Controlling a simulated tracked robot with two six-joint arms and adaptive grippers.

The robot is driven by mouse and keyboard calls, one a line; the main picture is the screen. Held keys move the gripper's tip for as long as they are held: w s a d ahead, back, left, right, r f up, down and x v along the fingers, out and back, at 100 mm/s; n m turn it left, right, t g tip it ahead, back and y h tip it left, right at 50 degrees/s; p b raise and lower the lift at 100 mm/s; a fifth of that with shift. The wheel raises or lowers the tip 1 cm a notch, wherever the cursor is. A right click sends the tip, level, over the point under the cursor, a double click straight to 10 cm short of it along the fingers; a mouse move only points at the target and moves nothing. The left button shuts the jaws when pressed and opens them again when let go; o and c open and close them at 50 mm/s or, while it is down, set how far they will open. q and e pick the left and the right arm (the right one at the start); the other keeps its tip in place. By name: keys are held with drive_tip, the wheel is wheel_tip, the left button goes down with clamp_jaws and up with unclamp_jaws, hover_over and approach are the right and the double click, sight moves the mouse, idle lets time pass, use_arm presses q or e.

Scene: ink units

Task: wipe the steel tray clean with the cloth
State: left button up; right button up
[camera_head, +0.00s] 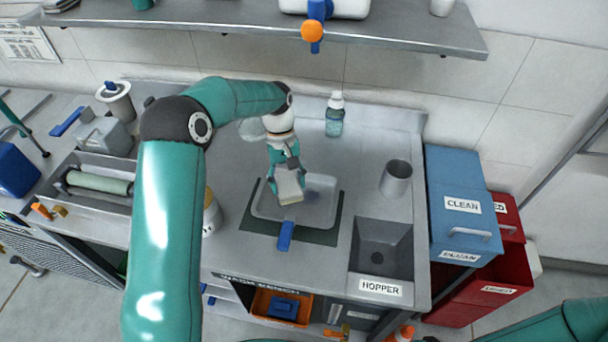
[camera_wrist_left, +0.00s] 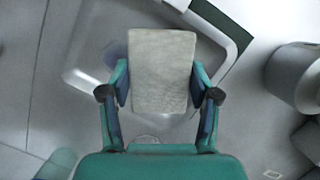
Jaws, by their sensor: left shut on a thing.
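The steel tray (camera_head: 318,211) lies on a dark green mat on the bench. My left gripper (camera_head: 287,180) is over the tray and shut on a folded, off-white cloth (camera_head: 290,191). In the left wrist view the cloth (camera_wrist_left: 162,70) is clamped between both fingers and hides part of the tray (camera_wrist_left: 84,78). A faint bluish smear (camera_wrist_left: 116,50) shows on the tray left of the cloth. I cannot tell whether the cloth touches the tray floor. My right gripper is out of view; only part of that arm shows at the lower right.
A blue clip or handle (camera_head: 286,236) is at the tray's front edge. A shelf (camera_head: 240,18) hangs above.

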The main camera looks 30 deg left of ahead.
use_arm(q)
drive_tip(key=shift+p+v, duration=0.4)
drive_tip(key=shift+v, duration=0.5)
drive_tip(key=shift+s+d, duration=0.15)
drive_tip(key=shift+d, duration=0.15)
